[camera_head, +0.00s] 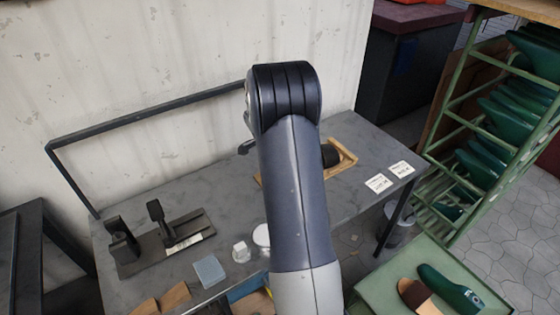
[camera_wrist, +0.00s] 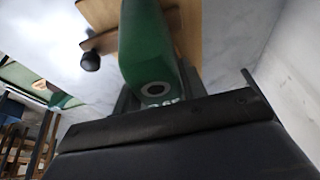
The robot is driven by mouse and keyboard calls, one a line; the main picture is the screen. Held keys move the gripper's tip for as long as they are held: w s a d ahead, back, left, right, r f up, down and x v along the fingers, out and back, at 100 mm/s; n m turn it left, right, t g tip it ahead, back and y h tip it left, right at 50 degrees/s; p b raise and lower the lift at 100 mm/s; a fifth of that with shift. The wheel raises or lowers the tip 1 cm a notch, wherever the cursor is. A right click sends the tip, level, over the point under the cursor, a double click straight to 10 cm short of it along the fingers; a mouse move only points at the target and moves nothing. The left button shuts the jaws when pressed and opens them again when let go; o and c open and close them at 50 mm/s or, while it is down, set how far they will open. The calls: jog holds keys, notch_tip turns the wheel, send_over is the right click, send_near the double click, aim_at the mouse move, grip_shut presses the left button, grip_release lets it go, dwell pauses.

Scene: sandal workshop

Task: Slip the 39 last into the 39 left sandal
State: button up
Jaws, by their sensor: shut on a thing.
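A green last (camera_wrist: 150,45) with a dark round hole and a small white marking shows close up in the wrist view; I cannot read the marking for sure. My gripper (camera_wrist: 156,92) is shut on this last, with a dark finger on each side of it. In the head view my arm hides the gripper and the held last. I cannot pick out the 39 left sandal. A wooden fixture (camera_head: 344,160) with a black knob stands on the grey bench, partly behind my arm; tan wood (camera_wrist: 100,14) and a black knob (camera_wrist: 90,61) show beyond the last.
A green tray (camera_head: 385,285) at lower right holds another green last (camera_head: 450,288) and a brown sole. A green rack (camera_head: 480,150) of lasts stands right.

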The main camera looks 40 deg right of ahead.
jog(key=shift+d, duration=0.15)
jog(key=shift+d, duration=1.1)
jog(key=shift+d, duration=0.15)
jog(key=shift+s+d+f, duration=0.1)
jog(key=shift+d, duration=1)
jog(key=shift+d, duration=0.15)
jog(key=shift+d, duration=1.1)
jog(key=shift+s+d+b, duration=0.1)
jog(key=shift+d+b, duration=0.25)
jog(key=shift+b, duration=0.15)
